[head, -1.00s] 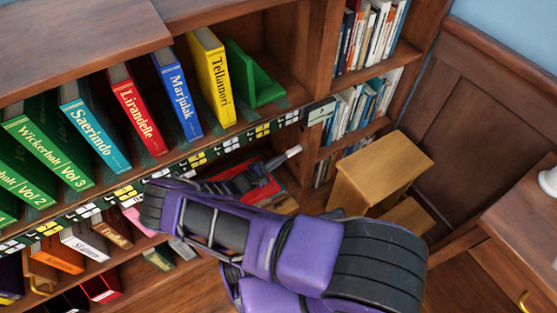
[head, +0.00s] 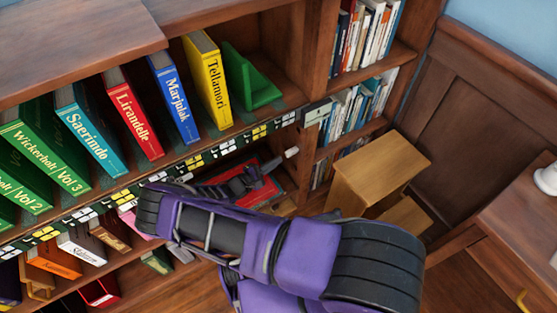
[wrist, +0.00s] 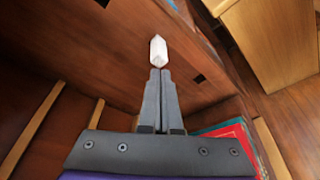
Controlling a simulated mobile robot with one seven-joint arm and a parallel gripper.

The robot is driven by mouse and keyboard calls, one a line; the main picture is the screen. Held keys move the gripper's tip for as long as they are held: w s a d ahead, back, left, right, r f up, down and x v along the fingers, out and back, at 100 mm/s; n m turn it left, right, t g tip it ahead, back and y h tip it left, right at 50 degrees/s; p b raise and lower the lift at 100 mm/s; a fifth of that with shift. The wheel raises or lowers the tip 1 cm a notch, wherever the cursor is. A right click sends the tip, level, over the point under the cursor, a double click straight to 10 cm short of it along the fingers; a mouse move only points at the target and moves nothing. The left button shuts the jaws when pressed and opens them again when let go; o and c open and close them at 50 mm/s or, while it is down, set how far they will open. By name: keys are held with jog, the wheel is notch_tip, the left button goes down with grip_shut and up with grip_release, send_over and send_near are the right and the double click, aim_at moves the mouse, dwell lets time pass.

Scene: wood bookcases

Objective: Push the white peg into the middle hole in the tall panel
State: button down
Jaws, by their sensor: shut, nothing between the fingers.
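The white peg (wrist: 158,50) stands out from the wooden tall panel (wrist: 120,45) in the wrist view, in line between two dark holes. One hole (wrist: 200,79) is to its lower right, the other (wrist: 102,3) at the top edge. The middle hole itself is hidden behind the peg. My gripper (wrist: 160,74) is shut and empty, its fingertips right at the peg's near end; I cannot tell whether they touch. In the head view the peg (head: 291,152) shows as a small white end beyond my dark gripper (head: 266,170).
A red and green book (wrist: 228,132) lies close to the right of my gripper. Upright books such as the yellow one (head: 210,78) and a green bookend (head: 250,85) stand on the shelf above. A wooden step stool (head: 378,170) is at the right.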

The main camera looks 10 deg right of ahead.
jog(key=v, duration=1.8)
jog(key=shift+a+p, duration=0.3)
